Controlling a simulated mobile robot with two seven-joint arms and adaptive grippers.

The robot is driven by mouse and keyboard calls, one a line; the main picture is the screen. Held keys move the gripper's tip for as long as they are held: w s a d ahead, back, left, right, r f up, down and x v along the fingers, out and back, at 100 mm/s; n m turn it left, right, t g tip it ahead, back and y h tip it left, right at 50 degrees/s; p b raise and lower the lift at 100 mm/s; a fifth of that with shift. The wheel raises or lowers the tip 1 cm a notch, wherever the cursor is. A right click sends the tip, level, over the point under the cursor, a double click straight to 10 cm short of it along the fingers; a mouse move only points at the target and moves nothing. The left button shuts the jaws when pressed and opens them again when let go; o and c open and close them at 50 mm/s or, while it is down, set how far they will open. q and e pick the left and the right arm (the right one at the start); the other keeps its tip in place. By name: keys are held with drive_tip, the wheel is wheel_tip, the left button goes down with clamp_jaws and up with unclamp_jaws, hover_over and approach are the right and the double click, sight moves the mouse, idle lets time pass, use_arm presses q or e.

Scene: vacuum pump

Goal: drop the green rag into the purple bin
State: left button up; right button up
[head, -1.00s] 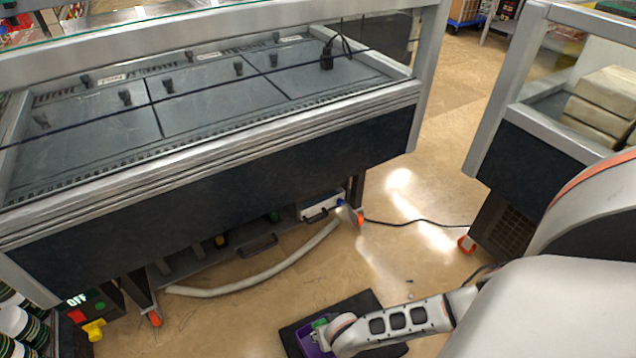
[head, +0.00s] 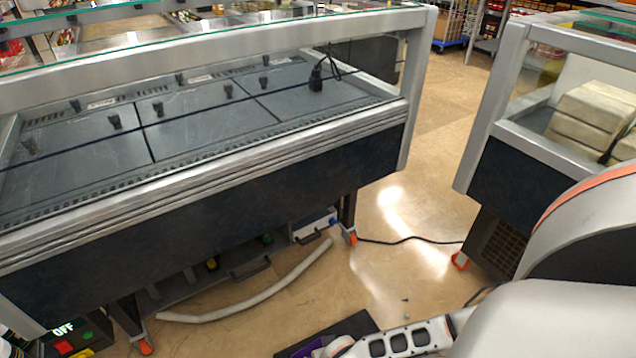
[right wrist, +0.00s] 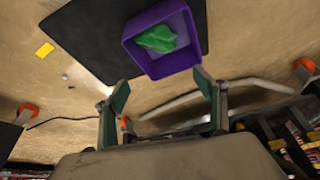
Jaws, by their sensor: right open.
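The purple bin (right wrist: 189,63) stands on a dark mat in the right wrist view, and the green rag (right wrist: 157,39) lies inside it. In the head view only a sliver of the purple bin (head: 302,350) shows at the bottom edge, and the rag cannot be made out there. My right gripper (right wrist: 162,92) is open and empty, with its two fingers apart just short of the bin's near wall in the picture. My left gripper is in neither view.
The dark mat (right wrist: 90,45) lies on the tan floor. A pale hose (head: 250,300) lies in front of a long display case (head: 220,210). A second case (head: 520,170) stands at right. A black cable (head: 400,240) runs between them. A yellow piece (right wrist: 45,50) lies on the floor.

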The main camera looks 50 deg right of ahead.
drive_tip(key=v, duration=1)
